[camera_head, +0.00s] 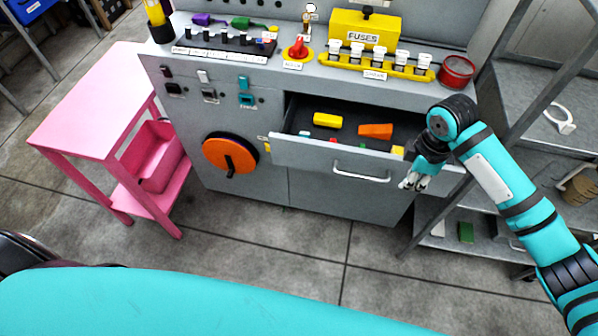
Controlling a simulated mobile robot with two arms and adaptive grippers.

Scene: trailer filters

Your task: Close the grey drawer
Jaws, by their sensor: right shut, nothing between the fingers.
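The grey drawer (310,152) sticks out of the front of a grey cabinet (258,205) in the head view. It stands open, with a silver bar handle (361,172) on its front. Inside lie a yellow block (327,120), an orange block (376,130) and a few small pieces. My right gripper (411,182) is shut and empty. In the picture it is at the right end of the drawer front, to the right of the handle. I cannot tell whether it touches the drawer. My left gripper is not in view.
A pink side table (88,112) stands left of the cabinet. The cabinet front carries an orange dial (230,155) and switches. A yellow fuses box (362,30) and a red cup (456,72) are on top. Grey metal shelves (520,85) stand at right. The floor in front is clear.

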